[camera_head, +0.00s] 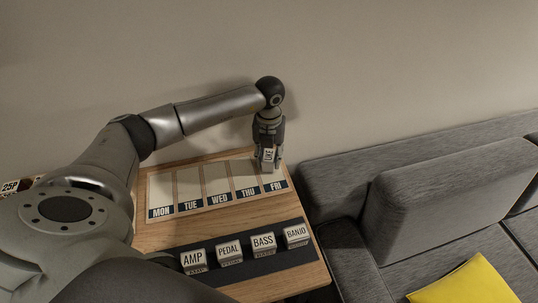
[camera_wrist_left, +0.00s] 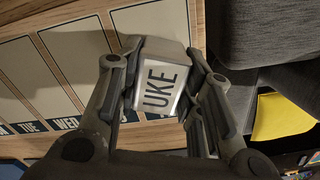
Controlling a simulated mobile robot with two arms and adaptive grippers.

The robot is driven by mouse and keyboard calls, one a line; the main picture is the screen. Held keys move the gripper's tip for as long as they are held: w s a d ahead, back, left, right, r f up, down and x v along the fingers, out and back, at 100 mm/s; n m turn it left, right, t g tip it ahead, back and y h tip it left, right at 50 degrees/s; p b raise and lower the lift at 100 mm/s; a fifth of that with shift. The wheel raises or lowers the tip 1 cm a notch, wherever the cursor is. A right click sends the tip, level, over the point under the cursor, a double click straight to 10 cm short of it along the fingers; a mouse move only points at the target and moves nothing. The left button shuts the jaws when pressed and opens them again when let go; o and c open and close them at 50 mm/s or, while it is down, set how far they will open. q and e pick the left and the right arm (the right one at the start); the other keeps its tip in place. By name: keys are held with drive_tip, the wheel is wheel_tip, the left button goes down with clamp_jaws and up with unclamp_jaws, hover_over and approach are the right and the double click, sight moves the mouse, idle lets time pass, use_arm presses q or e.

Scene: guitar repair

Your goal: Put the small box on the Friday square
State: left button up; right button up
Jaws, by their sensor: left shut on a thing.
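My left gripper (camera_head: 268,160) is shut on a small white box (camera_head: 268,156) labelled UKE. The box fills the space between the two fingers in the left wrist view (camera_wrist_left: 160,82). Gripper and box are over the upper part of the Friday square (camera_head: 279,179), the rightmost column of the day board (camera_head: 190,209). I cannot tell whether the box touches the board. The FRI label shows below the gripper in the head view. The upper part of the square is partly hidden by the gripper. My right gripper is not in view.
Blocks labelled AMP (camera_head: 194,262), PEDAL, BASS and BANJO (camera_head: 296,234) stand on a dark strip along the front of the wooden table (camera_head: 160,238). A grey sofa (camera_head: 425,205) with a yellow cushion (camera_head: 465,282) is on the right. The wall is behind. The Monday to Thursday squares look empty.

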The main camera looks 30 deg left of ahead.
sight(269, 154)
use_arm(q)
drive_tip(key=shift+f, duration=0.2)
drive_tip(key=o, duration=1.1)
drive_tip(key=shift+c, duration=0.2)
drive_tip(key=shift+r, duration=0.1)
drive_tip(key=shift+r, duration=0.2)
wheel_tip(269, 154, up, 12)
drive_tip(key=b, duration=0.1)
drive_tip(key=shift+f, duration=0.15)
